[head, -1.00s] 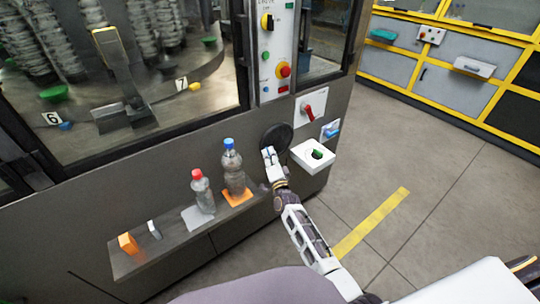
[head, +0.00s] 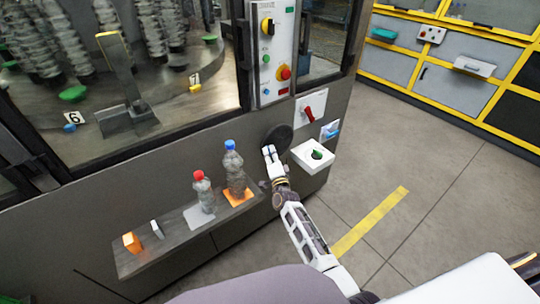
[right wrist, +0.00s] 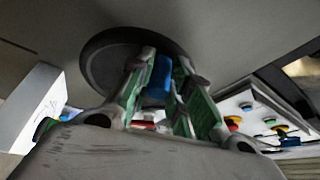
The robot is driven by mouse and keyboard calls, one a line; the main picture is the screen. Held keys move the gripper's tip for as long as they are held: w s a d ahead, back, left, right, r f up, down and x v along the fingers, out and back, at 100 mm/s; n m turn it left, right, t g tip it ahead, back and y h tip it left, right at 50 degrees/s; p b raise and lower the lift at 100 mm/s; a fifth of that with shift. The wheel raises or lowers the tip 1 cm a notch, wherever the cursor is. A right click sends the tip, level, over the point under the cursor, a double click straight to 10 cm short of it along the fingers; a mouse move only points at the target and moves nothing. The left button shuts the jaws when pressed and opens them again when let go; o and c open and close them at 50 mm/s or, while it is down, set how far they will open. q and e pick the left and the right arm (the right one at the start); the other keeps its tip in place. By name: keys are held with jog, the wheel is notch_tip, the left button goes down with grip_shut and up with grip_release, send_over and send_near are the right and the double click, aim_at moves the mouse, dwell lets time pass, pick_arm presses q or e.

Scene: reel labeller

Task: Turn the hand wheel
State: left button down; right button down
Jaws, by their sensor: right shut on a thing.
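The hand wheel (head: 281,134) is a dark round disc on the lower front of the grey machine. In the right wrist view the wheel (right wrist: 105,68) fills the upper middle, with a blue handle (right wrist: 162,76) standing out from it. My right gripper (head: 268,149) is at the wheel's lower left edge. In the right wrist view the green-padded fingers of this gripper (right wrist: 163,92) are shut on the blue handle. The fingers hide part of the wheel. My left gripper is not in view.
A white box with a green knob (head: 316,154) juts out right of the wheel. A red rotary switch (head: 309,114) sits above. A red-capped bottle (head: 203,192) and a blue-capped bottle (head: 234,168) stand on a shelf to the left. Floor on the right is open.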

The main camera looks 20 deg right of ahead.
jog(key=c, duration=1.7)
grip_release()
jog(key=shift+d+r, duration=0.15)
jog(key=shift+d, duration=0.15)
jog(key=o, duration=0.4)
jog(key=shift+w+f, duration=0.1)
jog(key=shift+f, duration=0.1)
jog(key=shift+a+f, duration=0.1)
jog(key=shift+a, duration=0.1)
jog(key=s+f, duration=0.1)
jog(key=s, duration=1.1)
jog(key=shift+a, duration=0.1)
